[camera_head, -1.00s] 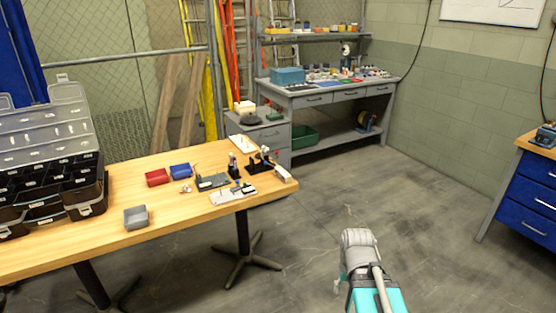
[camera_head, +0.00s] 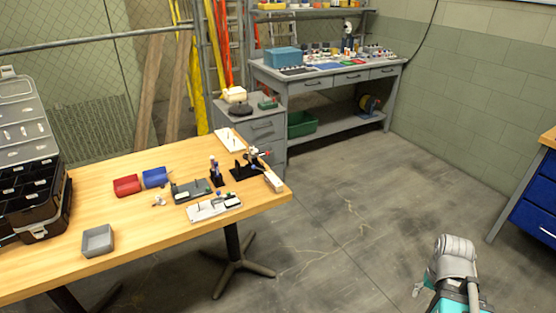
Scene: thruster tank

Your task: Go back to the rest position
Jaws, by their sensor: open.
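My gripper (camera_head: 418,289) shows only in part at the lower right, at the end of my grey and teal arm. It is held over bare floor, well to the right of the wooden table (camera_head: 150,240) and touching nothing. It looks empty, with a small fingertip part showing at its left side. Most of its jaws are hidden behind my arm.
The wooden table bears a red bin (camera_head: 127,186), a blue bin (camera_head: 155,177), a grey bin (camera_head: 97,240), small fixtures and a black organizer case (camera_head: 40,205). A grey workbench (camera_head: 325,82) stands behind. A blue drawer cabinet (camera_head: 537,205) is at right. The floor between is clear.

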